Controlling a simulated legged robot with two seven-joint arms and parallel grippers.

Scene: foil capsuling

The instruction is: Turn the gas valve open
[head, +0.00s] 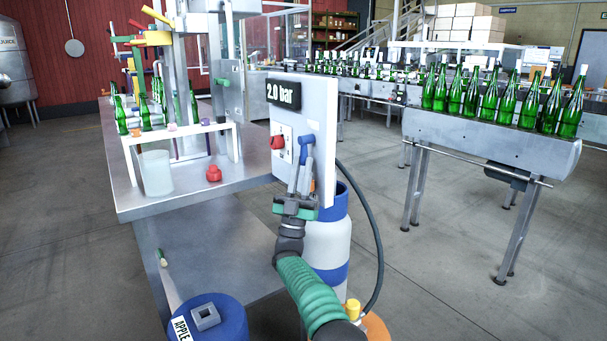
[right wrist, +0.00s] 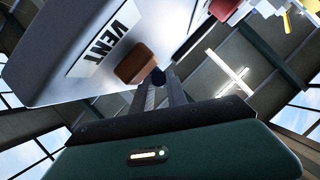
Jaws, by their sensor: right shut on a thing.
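The blue valve handle (head: 306,142) sits on the face of a light grey panel (head: 322,100), below a black display reading "2.0 bar" (head: 284,92). My right gripper (head: 301,165) reaches up to the panel from below, its two fingers shut on the blue handle. In the right wrist view the fingertips (right wrist: 160,82) meet at a small dark blue part, mostly hidden between them. My left gripper is not in view.
A white and blue gas cylinder (head: 335,245) stands behind my right arm, with a black hose (head: 376,230) curving beside it. A steel bench (head: 195,178) at left holds bottles, a clear beaker (head: 155,172) and a red part (head: 213,173). A bottle conveyor (head: 480,140) stands right.

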